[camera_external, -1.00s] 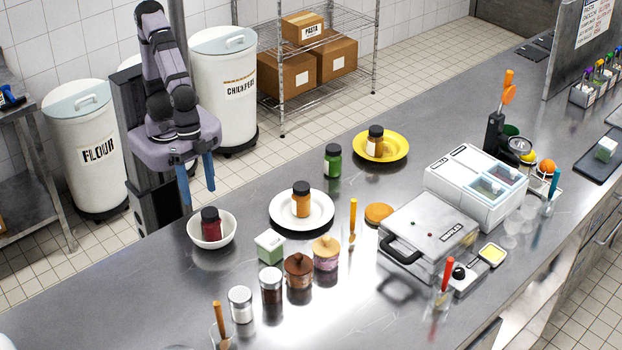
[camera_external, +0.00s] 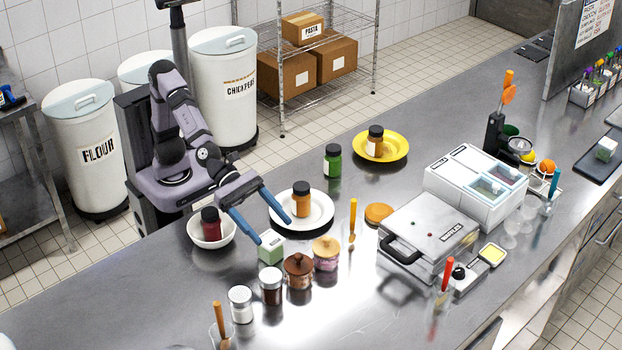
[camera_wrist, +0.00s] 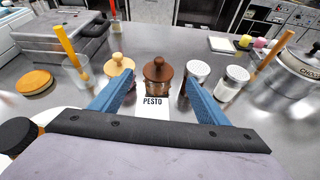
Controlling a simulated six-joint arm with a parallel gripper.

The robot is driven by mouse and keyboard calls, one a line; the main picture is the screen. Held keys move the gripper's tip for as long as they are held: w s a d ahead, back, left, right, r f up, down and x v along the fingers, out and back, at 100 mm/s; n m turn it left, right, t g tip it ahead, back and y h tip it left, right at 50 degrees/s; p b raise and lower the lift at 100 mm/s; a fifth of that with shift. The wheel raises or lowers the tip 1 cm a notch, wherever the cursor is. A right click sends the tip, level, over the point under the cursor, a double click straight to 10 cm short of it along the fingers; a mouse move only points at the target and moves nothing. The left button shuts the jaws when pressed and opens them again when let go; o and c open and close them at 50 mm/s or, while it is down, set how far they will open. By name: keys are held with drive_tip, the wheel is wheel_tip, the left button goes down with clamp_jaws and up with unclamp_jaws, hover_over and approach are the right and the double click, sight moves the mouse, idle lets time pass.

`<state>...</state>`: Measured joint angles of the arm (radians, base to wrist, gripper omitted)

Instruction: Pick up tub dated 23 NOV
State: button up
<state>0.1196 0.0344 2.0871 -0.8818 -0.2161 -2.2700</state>
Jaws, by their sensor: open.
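A small green tub with a white lid (camera_external: 270,240) stands on the steel counter in the external view. In the wrist view its white top, marked PESTO (camera_wrist: 153,103), shows between my fingers, its near part hidden by my gripper's body. A similar green and white tub (camera_external: 606,148) sits on a dark tray at the far right. No date is readable on either tub. My gripper (camera_external: 277,233) is open and empty, its blue fingers reaching down close to the nearer tub. I cannot tell whether they touch it.
A brown-lidded jar (camera_external: 298,270), a wooden-lidded jar (camera_external: 326,253) and two shakers stand just in front of the nearer tub. A white plate (camera_external: 322,220) with an orange jar is behind it, and a white bowl (camera_external: 198,240) with a red jar is left.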

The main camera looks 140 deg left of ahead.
sight(278, 249)
drive_tip(key=shift+w+a+f+n, duration=0.1)
drive_tip(key=shift+w+a+n, duration=0.05)
drive_tip(key=shift+a+n, duration=0.45)
drive_tip(key=shift+d+f+b, duration=0.1)
drive_tip(key=shift+f+b, duration=0.9)
drive_tip(key=shift+f, duration=0.75)
drive_tip(key=shift+f, duration=0.1)
drive_tip(key=shift+f, duration=0.3)
wheel_tip(278, 249, down, 3)
drive_tip(key=shift+w+f+b, duration=0.1)
drive_tip(key=shift+b, duration=0.7)
drive_tip(key=shift+x, duration=0.9)
drive_tip(key=shift+w, duration=0.45)
drive_tip(key=shift+c, duration=0.6)
